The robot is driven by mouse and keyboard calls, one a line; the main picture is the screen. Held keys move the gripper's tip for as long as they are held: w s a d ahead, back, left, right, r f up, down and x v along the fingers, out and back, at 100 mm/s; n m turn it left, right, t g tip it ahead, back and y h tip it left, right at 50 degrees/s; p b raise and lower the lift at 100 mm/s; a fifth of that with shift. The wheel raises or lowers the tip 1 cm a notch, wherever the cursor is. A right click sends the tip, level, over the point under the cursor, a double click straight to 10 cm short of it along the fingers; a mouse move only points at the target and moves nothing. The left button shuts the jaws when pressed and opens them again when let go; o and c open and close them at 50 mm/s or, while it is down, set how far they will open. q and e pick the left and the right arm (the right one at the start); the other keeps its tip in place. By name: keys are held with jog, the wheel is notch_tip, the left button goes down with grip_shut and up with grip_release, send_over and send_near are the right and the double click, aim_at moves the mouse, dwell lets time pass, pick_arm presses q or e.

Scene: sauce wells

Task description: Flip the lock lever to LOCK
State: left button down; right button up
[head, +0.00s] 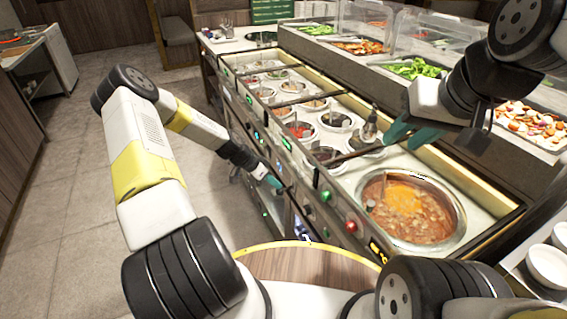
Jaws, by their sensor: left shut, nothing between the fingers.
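I cannot make out the lock lever or any LOCK marking for certain. My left gripper (273,182) is shut and empty, with its teal fingertips close to the front panel (282,165) of the sauce counter. Whether the tips touch the panel, I cannot tell. Part of the panel is hidden behind my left gripper and arm. My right gripper (402,138) is over the counter, near a metal dispenser top (369,124). Its two teal fingers look apart with nothing visible between them.
The front panel carries a green knob (326,196) and a red knob (351,225). A large stew pot (452,243) sits in the counter at the right, with several sauce wells behind it. White bowls (548,265) stand at the right edge. The tiled floor (70,215) at left is clear.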

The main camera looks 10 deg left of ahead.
pick_arm(q)
jog(key=shift+s+a+f, duration=0.15)
jog(key=shift+f, duration=0.6)
jog(key=shift+s+a+f, duration=0.1)
jog(key=shift+a+f, duration=0.05)
jog(key=shift+f, duration=0.6)
jog(key=shift+a, duration=0.1)
